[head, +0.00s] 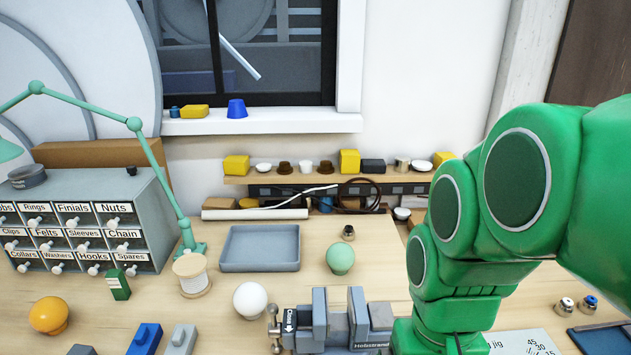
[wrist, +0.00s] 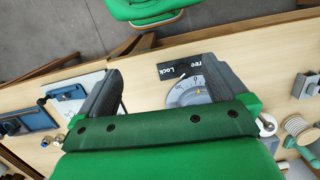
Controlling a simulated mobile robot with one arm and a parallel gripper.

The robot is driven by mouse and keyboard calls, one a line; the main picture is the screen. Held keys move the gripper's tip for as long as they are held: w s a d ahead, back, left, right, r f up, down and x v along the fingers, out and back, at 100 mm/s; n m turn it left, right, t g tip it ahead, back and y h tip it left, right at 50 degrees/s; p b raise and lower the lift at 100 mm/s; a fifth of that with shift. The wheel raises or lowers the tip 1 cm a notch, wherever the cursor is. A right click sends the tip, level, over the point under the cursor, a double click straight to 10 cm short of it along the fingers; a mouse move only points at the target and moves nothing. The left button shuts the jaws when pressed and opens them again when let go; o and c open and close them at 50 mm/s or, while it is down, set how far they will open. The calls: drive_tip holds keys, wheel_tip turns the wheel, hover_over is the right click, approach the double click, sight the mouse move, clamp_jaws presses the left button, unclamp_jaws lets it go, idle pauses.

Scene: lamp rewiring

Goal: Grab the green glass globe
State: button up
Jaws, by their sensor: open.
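The pale green glass globe (head: 340,259) stands on the bench in the head view, right of the grey-blue tray and behind the vise. It looks upright, its rounded top up, and nothing touches it. I cannot make it out in the wrist view. My gripper (wrist: 160,70) shows in the wrist view with its two dark fingers spread wide and nothing between them but bench and a round dial farther off. In the head view my green arm fills the right side and my gripper is not visible.
A white globe (head: 250,299) and an orange globe (head: 48,315) stand to the left. The vise (head: 318,320) is in front of the green globe. A small dark metal cap (head: 348,232) sits just behind it. The empty tray (head: 260,248) and a thread spool (head: 191,275) lie left.

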drive_tip(key=w+a+m+y, duration=0.4)
drive_tip(key=w+a, duration=0.2)
drive_tip(key=w, duration=0.2)
drive_tip(key=m+t+y, duration=0.7)
drive_tip(key=m+t, duration=0.3)
drive_tip(key=m, duration=1.3)
hover_over(353, 259)
drive_tip(key=s+d, duration=0.1)
drive_tip(key=d, duration=0.1)
drive_tip(key=f, duration=1.3)
drive_tip(key=shift+s+d+f, duration=0.1)
drive_tip(key=shift+s+f, duration=0.2)
drive_tip(key=shift+f, duration=0.05)
drive_tip(key=shift+w+f, duration=0.1)
drive_tip(key=shift+f, duration=0.6)
drive_tip(key=shift+x, duration=1.35)
drive_tip(key=shift+w+a+f, duration=0.1)
drive_tip(key=shift+w+a, duration=0.25)
drive_tip(key=shift+a, duration=0.3)
drive_tip(key=shift+w+a+f, duration=0.1)
drive_tip(key=shift+w+a, duration=0.2)
drive_tip(key=shift+a, duration=0.3)
drive_tip(key=shift+x, duration=1.1)
